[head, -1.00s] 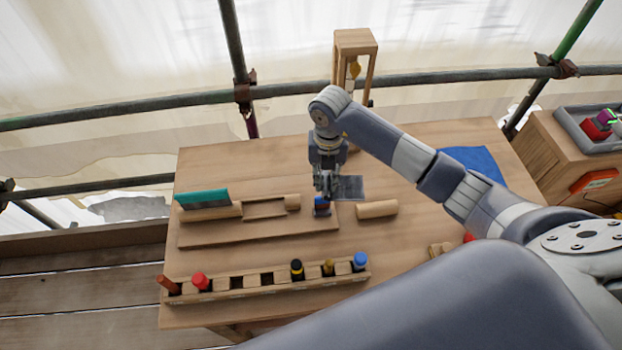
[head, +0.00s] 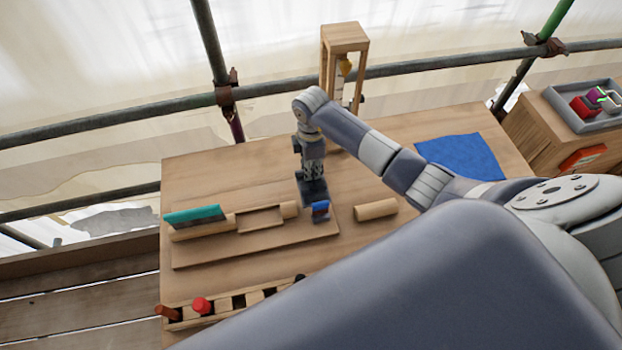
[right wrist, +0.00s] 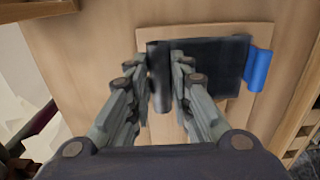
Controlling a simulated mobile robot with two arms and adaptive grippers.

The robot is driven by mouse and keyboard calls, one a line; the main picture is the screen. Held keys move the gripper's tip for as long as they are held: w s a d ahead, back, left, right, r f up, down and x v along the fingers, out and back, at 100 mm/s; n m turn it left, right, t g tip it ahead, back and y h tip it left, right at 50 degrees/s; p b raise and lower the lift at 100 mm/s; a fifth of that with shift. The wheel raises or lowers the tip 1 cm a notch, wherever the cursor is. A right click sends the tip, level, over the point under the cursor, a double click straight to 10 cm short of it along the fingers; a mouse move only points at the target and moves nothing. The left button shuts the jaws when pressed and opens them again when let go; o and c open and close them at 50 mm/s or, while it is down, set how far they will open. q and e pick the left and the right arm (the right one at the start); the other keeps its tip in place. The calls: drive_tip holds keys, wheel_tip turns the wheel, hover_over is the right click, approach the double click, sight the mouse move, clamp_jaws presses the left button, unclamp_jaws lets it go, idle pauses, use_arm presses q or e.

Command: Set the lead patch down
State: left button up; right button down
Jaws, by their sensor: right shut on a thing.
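The lead patch (right wrist: 215,65) is a dark grey sheet with an upright dark strip along one side, in the right wrist view. My right gripper (right wrist: 160,78) is shut on that strip, with a finger on each side. In the head view my right gripper (head: 314,190) points down at the right end of the wooden board (head: 210,255), and the patch is mostly hidden or merges with the dark fingers. A blue block (head: 320,211) is close to the fingertips and shows beside the patch in the wrist view (right wrist: 257,70). I cannot tell whether the patch touches the board. My left gripper is out of view.
A notched wooden round (head: 262,217) and a teal-backed tool (head: 195,216) lie on the board. A loose wooden cylinder (head: 376,209) is to its right. A tool rack (head: 215,308) stands in front, partly hidden by my arm. A blue cloth (head: 460,157) is at the back right.

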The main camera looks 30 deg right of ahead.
drive_tip(key=shift+w+f+b, duration=0.1)
drive_tip(key=shift+f+b, duration=0.3)
drive_tip(key=shift+f, duration=0.4)
wheel_tip(320, 180, down, 4)
drive_tip(key=b, duration=0.3)
drive_tip(key=shift+r, duration=0.2)
drive_tip(key=c, duration=1.4)
unclamp_jaws()
drive_tip(key=shift+c, duration=0.2)
wheel_tip(320, 180, up, 11)
drive_tip(key=b, duration=0.3)
drive_tip(key=shift+r+b, duration=0.3)
drive_tip(key=shift+r, duration=0.2)
